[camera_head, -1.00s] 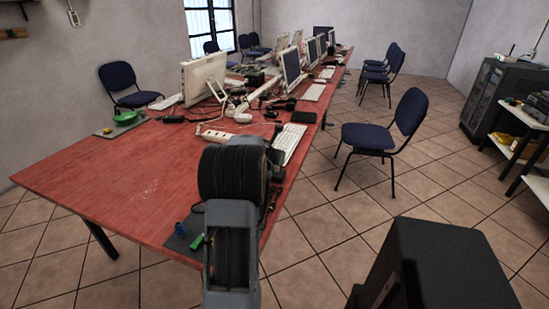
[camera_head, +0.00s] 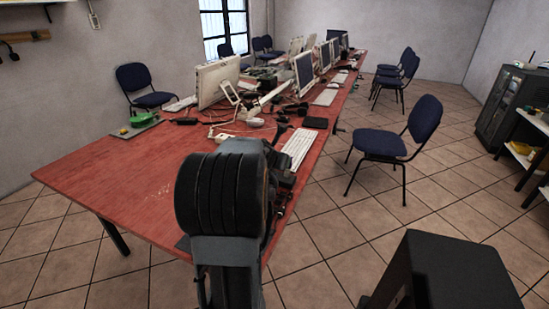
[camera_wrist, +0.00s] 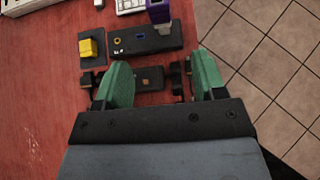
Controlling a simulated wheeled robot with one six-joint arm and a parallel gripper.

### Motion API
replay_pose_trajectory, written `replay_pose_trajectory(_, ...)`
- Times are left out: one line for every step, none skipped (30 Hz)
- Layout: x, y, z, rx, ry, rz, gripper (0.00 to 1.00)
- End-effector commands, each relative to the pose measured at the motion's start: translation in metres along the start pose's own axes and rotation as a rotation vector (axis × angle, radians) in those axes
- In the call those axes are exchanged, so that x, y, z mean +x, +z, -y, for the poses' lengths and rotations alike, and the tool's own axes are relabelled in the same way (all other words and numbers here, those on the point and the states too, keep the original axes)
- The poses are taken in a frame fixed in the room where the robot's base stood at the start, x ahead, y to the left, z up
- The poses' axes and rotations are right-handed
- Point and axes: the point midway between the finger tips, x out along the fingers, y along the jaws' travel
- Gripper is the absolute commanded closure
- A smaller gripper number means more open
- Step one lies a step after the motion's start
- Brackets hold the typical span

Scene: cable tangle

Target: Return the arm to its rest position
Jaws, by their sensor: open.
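My gripper (camera_wrist: 162,76) shows in the wrist view with its two green fingers spread apart. It is open and nothing is clamped between the fingers. Below the fingers lie small dark parts on the red table (camera_wrist: 40,110). In the head view my arm rises in the lower middle over the near end of the red table (camera_head: 110,175). My gripper is hidden behind the arm there.
A black box (camera_wrist: 145,39), a purple piece (camera_wrist: 159,12) and a yellow block (camera_wrist: 87,47) on a dark mat lie beyond my fingers. Monitors (camera_head: 217,82) and a keyboard (camera_head: 298,145) fill the table's far part. A blue chair (camera_head: 400,140) stands right. Tiled floor is open between.

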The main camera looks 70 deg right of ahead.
Motion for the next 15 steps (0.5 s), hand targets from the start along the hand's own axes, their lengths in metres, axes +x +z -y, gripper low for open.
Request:
replay_pose_trajectory(-0.009, 0.002, 0.000, 0.000, 0.000, 0.001, 0.36)
replay_pose_trajectory(-0.013, 0.002, 0.000, -0.001, 0.000, 0.001, 0.36)
replay_pose_trajectory(-0.017, 0.002, 0.000, -0.001, 0.000, 0.001, 0.36)
replay_pose_trajectory(-0.020, 0.001, 0.000, -0.001, 0.001, 0.001, 0.36)
replay_pose_trajectory(-0.023, 0.001, 0.000, -0.001, 0.001, 0.001, 0.36)
replay_pose_trajectory(-0.025, 0.001, 0.000, -0.001, 0.001, 0.001, 0.36)
replay_pose_trajectory(-0.027, 0.001, 0.000, -0.001, 0.001, 0.000, 0.36)
replay_pose_trajectory(-0.029, 0.000, 0.000, -0.001, 0.001, 0.000, 0.36)
replay_pose_trajectory(-0.030, 0.000, 0.000, -0.001, 0.001, 0.000, 0.36)
replay_pose_trajectory(-0.031, 0.000, 0.000, -0.001, 0.000, 0.000, 0.36)
replay_pose_trajectory(-0.031, 0.000, 0.000, -0.001, 0.000, -0.001, 0.36)
replay_pose_trajectory(-0.032, 0.000, 0.000, -0.001, 0.000, -0.001, 0.36)
replay_pose_trajectory(-0.032, 0.000, 0.000, -0.001, 0.000, -0.001, 0.36)
replay_pose_trajectory(-0.032, 0.000, 0.000, -0.001, 0.000, -0.001, 0.36)
replay_pose_trajectory(-0.032, 0.000, 0.000, 0.000, 0.000, -0.001, 0.36)
